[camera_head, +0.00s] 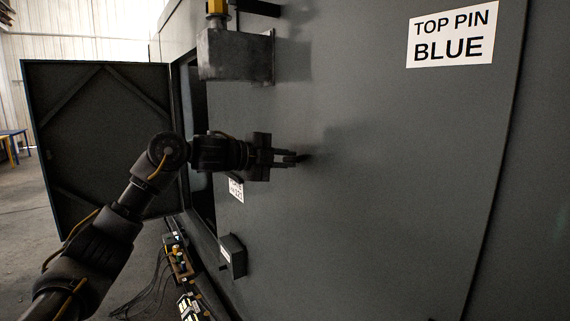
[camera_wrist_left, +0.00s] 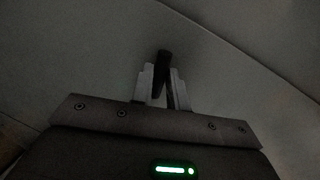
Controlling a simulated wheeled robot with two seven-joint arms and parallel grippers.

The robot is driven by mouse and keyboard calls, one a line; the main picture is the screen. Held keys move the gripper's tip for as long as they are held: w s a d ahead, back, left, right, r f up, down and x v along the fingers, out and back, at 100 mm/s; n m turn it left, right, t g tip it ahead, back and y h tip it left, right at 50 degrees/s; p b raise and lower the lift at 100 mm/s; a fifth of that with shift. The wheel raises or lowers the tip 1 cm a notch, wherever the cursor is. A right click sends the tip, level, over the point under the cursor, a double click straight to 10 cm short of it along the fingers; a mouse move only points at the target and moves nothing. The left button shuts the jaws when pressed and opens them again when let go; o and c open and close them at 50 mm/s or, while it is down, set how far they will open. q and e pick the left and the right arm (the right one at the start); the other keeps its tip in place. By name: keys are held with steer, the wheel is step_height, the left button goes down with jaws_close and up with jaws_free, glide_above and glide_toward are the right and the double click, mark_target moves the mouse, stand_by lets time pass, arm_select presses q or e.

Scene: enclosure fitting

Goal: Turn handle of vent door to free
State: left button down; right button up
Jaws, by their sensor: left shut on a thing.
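The handle (camera_head: 305,157) is a small dark bar on the large grey panel (camera_head: 400,200). Most of it is hidden by my left gripper (camera_head: 294,158) in the head view. In the left wrist view the handle (camera_wrist_left: 163,64) is a short black stub rising between the pale fingers. My left gripper (camera_wrist_left: 163,88) is shut on it, close to the panel. Whether this panel is the vent door, and how far the handle is turned, I cannot tell. My right gripper is not in view.
A grey box with a yellow top (camera_head: 236,55) juts out above my left wrist. A smaller dark box (camera_head: 233,256) sits below. A dark door (camera_head: 95,140) stands open at left. A label (camera_head: 452,35) reads "TOP PIN BLUE". Equipment and cables (camera_head: 180,262) lie on the floor.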

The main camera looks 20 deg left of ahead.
arm_select(q)
steer(key=shift+m+b, duration=0.35)
steer(key=shift+m, duration=0.55)
steer(key=c, duration=1.4)
jaws_free()
steer(key=shift+o, duration=0.2)
